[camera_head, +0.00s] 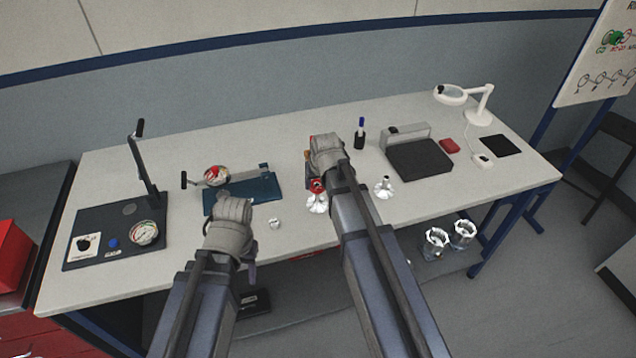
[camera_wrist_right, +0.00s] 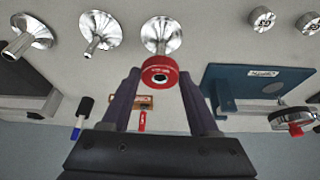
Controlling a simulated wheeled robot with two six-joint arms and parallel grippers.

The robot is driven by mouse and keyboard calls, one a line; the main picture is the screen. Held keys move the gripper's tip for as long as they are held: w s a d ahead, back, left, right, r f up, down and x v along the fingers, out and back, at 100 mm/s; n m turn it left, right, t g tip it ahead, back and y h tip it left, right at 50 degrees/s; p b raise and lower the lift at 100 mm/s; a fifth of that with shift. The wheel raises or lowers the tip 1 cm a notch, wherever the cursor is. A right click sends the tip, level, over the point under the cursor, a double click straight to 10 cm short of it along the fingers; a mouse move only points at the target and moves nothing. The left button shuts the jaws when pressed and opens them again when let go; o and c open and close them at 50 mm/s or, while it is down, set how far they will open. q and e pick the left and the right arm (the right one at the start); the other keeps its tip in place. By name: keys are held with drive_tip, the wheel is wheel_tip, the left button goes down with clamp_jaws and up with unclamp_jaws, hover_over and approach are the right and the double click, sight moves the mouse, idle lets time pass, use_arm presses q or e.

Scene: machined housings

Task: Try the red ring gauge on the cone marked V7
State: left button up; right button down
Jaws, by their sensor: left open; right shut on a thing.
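The red ring gauge (camera_wrist_right: 160,72) is between the fingertips of my right gripper (camera_wrist_right: 161,80), which is shut on it. In the head view the ring (camera_head: 317,185) shows just below my right gripper (camera_head: 319,178). A shiny metal cone (camera_wrist_right: 162,34) is right behind the ring in the wrist view, and the ring overlaps its narrow end. I cannot tell whether the ring touches it. Two more cones (camera_wrist_right: 100,32) (camera_wrist_right: 27,36) stand beside it. No V7 mark is readable. My left gripper (camera_head: 238,262) is open and empty, near the table's front edge; its fingers are mostly hidden.
A teal plate (camera_wrist_right: 225,85) and small round marked pieces (camera_wrist_right: 262,18) lie beside the cones. A dark base with a lever and dial (camera_head: 90,222) stands left. A marker (camera_head: 360,132), a dark-topped device (camera_head: 418,160) and a lamp (camera_head: 480,105) stand behind or right.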

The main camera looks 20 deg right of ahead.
drive_tip(key=shift+f+b, duration=0.8)
drive_tip(key=shift+f, duration=0.05)
drive_tip(key=shift+r, duration=0.2)
idle(2.1)
drive_tip(key=shift+r+p, duration=1.9)
drive_tip(key=shift+p, duration=0.15)
drive_tip(key=shift+f, duration=0.15)
drive_tip(key=shift+f+b, duration=1.05)
drive_tip(key=shift+b, duration=0.15)
drive_tip(key=shift+f+b, duration=0.85)
drive_tip(key=shift+f, duration=0.05)
drive_tip(key=shift+r, duration=0.1)
idle(0.4)
